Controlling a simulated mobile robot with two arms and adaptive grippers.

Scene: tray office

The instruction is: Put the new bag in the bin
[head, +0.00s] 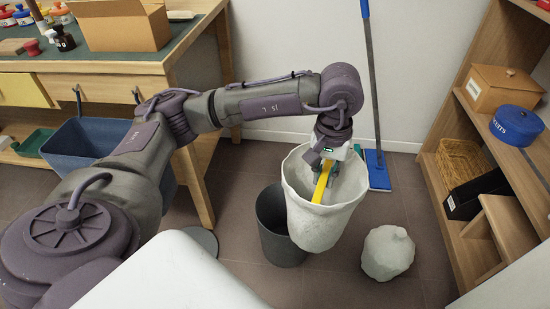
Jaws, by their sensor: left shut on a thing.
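A white open bag (325,225) with a yellow strip (322,182) hangs from my left gripper (335,162). The gripper is shut on the bag near its top opening; the fingertips are partly hidden by the wrist and the bag. The dark grey bin (278,238) stands on the floor to the left of the bag. The bag overlaps the bin's right side in the picture, mostly off to the right of its mouth; whether they touch I cannot tell. My right gripper is out of view.
A closed, lumpy white bag (388,252) sits on the floor at right. A blue flat mop (375,160) leans against the back wall. Wooden shelves (470,160) stand at right and a workbench (185,65) at left. A blue tub (85,140) is below the bench.

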